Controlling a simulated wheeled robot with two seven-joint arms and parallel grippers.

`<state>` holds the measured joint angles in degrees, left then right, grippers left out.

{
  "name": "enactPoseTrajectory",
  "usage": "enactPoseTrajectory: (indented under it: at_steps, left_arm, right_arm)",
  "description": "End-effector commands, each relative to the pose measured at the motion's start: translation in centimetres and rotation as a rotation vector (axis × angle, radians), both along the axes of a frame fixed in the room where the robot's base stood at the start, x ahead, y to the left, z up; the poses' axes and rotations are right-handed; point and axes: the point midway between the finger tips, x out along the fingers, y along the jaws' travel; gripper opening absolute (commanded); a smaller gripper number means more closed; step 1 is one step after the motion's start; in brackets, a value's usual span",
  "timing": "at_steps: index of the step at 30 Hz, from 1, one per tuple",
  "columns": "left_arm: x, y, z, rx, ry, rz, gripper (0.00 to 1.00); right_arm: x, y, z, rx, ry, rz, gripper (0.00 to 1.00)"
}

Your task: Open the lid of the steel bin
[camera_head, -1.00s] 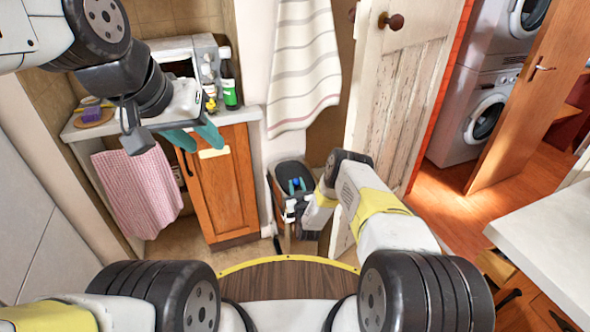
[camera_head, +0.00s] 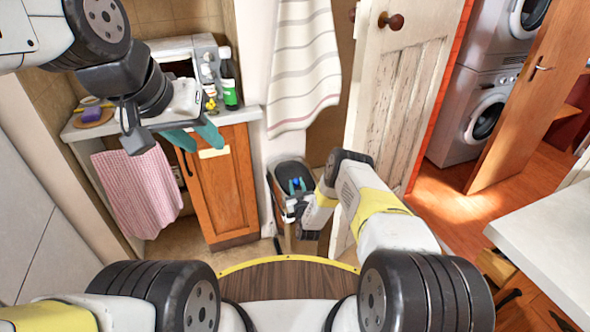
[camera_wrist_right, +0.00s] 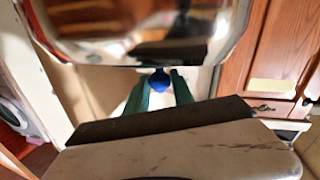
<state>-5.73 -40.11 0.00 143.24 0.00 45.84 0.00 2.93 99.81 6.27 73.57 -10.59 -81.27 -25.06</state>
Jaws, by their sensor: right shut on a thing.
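The steel bin (camera_head: 275,183) stands low in the middle of the head view, between the orange cabinet and the white door. Its rounded top is dark with a pale rim. A shiny steel surface, likely its lid (camera_wrist_right: 140,25), fills the top of the right wrist view. My right gripper (camera_head: 297,186) is at the bin's top, its teal fingers shut on a small blue knob (camera_wrist_right: 160,80). I cannot tell how far the lid is raised. My left gripper (camera_head: 194,138) is open and empty, in front of the counter, with its two teal fingers apart.
The orange cabinet (camera_head: 220,190) and a pink checked cloth (camera_head: 138,185) are left of the bin. A striped towel (camera_head: 303,65) hangs above it. The white door (camera_head: 397,100) stands close on the right. Bottles (camera_head: 229,80) stand on the counter. A white worktop (camera_head: 550,245) is at lower right.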

Motion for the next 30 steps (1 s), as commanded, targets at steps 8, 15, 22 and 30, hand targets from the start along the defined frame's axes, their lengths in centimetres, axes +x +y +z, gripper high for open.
enactPoseTrajectory:
  at_steps: [8,15,22,30]
  left_arm:
    - [0.0,0.0,0.0,0.000,0.000,0.000,0.36]
    - [0.0,0.0,0.0,0.000,0.000,0.000,0.36]
    - [0.0,0.0,0.0,0.000,0.000,0.000,0.36]
    - [0.0,0.0,0.0,0.000,0.000,0.000,0.36]
  right_arm:
    - [0.4,0.1,1.9,-0.024,0.073,0.001,0.00]
    - [1.6,0.5,5.4,-0.074,0.223,0.001,0.00]
    - [3.2,1.1,8.6,-0.127,0.386,0.001,0.00]
    - [5.0,1.7,10.9,-0.172,0.523,0.001,0.00]
